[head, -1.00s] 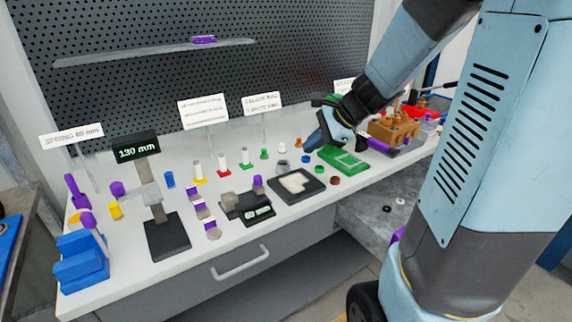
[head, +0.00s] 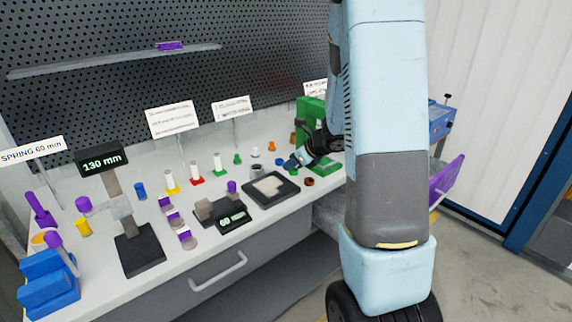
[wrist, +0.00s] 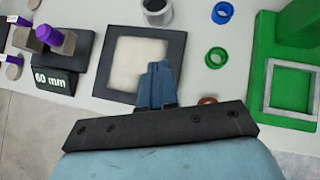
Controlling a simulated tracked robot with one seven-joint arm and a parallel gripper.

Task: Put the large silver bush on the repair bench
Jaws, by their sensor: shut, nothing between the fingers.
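A hollow grey, silver-looking ring (head: 257,172) stands on the white bench top (head: 105,285), behind a dark tray with a pale pad (head: 271,188). It looks like the large silver bush, but I cannot be sure. It also shows at the top edge of the wrist view (wrist: 157,12), partly cut off. My gripper (head: 290,164) is shut and empty, low over the bench to the right of the ring. In the wrist view its blue fingers (wrist: 156,72) are together over the right side of the tray. No label here names the repair bench.
Blue rings (wrist: 222,12) and green rings (wrist: 216,58) lie beside the tray. A green fixture (wrist: 290,60) stands to the right. Gauges reading 60 mm (wrist: 55,82) and 130 mm (head: 102,160), several small parts and sign cards crowd the left. A brown ring (wrist: 208,100) lies near my gripper.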

